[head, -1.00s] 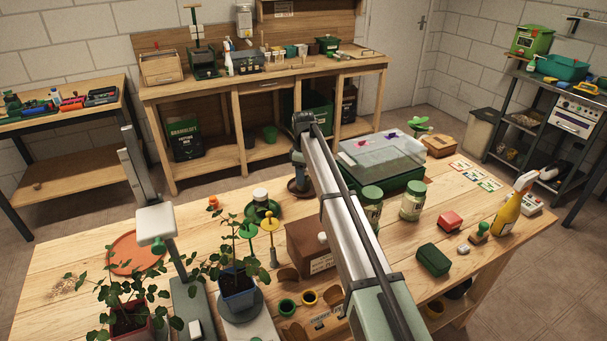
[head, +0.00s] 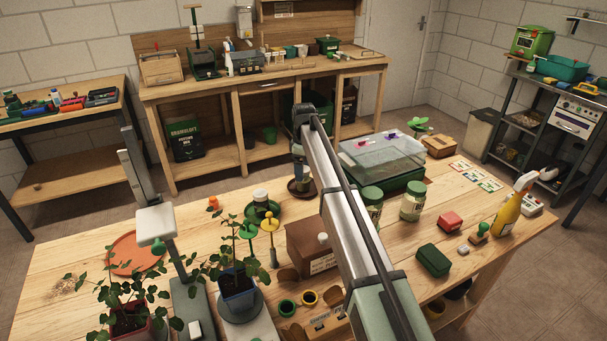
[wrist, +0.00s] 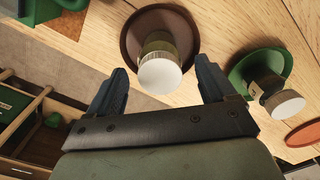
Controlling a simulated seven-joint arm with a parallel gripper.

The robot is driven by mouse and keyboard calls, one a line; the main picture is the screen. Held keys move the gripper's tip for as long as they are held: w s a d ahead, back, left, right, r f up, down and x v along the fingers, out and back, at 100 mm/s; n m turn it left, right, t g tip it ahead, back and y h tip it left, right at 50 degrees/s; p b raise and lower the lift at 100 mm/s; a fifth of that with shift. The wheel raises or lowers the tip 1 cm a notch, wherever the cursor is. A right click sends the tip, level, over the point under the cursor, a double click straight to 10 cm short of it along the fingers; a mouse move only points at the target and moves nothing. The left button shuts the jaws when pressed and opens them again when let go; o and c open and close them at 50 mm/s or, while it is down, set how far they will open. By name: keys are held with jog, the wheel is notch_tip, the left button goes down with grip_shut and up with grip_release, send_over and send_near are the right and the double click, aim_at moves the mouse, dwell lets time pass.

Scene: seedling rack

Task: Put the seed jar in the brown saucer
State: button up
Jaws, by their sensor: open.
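The brown saucer (wrist: 128,47) lies on the wooden table in the wrist view; its rim also shows in the head view (head: 297,192). A white-lidded jar (wrist: 160,73), which I take as the seed jar, stands upright in the saucer. My gripper (wrist: 160,82) is open above it. The fingers lie either side of the lid, with clear gaps, and hold nothing. In the head view my gripper (head: 298,150) is over the saucer, and my arm hides part of this area. A similar white-lidded jar (head: 260,196) stands in a green saucer (head: 277,210); it also shows in the wrist view (wrist: 285,103).
A terracotta saucer (head: 125,262) lies at the left. A clear-lidded propagator (head: 375,155) and green-lidded jars (head: 411,207) stand to the right of my arm. A brown box (head: 307,245) and potted seedlings (head: 237,280) stand in front.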

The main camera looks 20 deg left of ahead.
notch_tip(320, 180, up, 9)
jog(key=shift+r, duration=0.1)
dwell(0.3)
jog(key=shift+d, duration=0.1)
